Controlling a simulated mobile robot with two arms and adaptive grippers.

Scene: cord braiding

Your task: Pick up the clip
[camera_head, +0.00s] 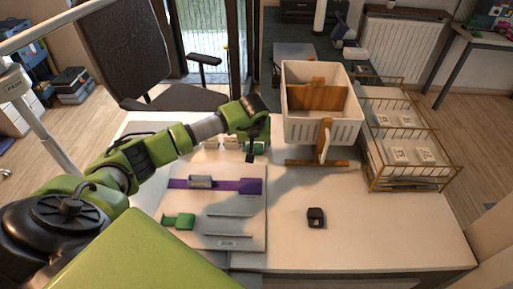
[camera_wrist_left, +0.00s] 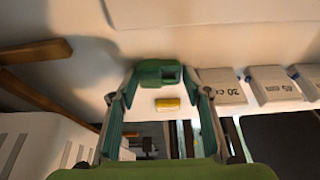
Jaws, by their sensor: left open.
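My left gripper (camera_head: 252,154) reaches over the back edge of the white board on the table. It is open in the left wrist view (camera_wrist_left: 158,95), with one finger on each side. A green clip (camera_wrist_left: 157,73) lies just ahead of and between the fingertips, with no clear grip on it. The same green clip shows partly in the head view (camera_head: 259,149), beside the gripper. Another green clip-like piece (camera_head: 180,221) lies at the board's front left. My right gripper is not in view.
Pale blocks marked with lengths (camera_wrist_left: 220,88) stand beside the green clip. A purple strap (camera_head: 225,186) with a grey piece lies across the white board (camera_head: 240,225). A white bin (camera_head: 320,125), a wire basket (camera_head: 412,158) and a small black object (camera_head: 316,217) are to the right.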

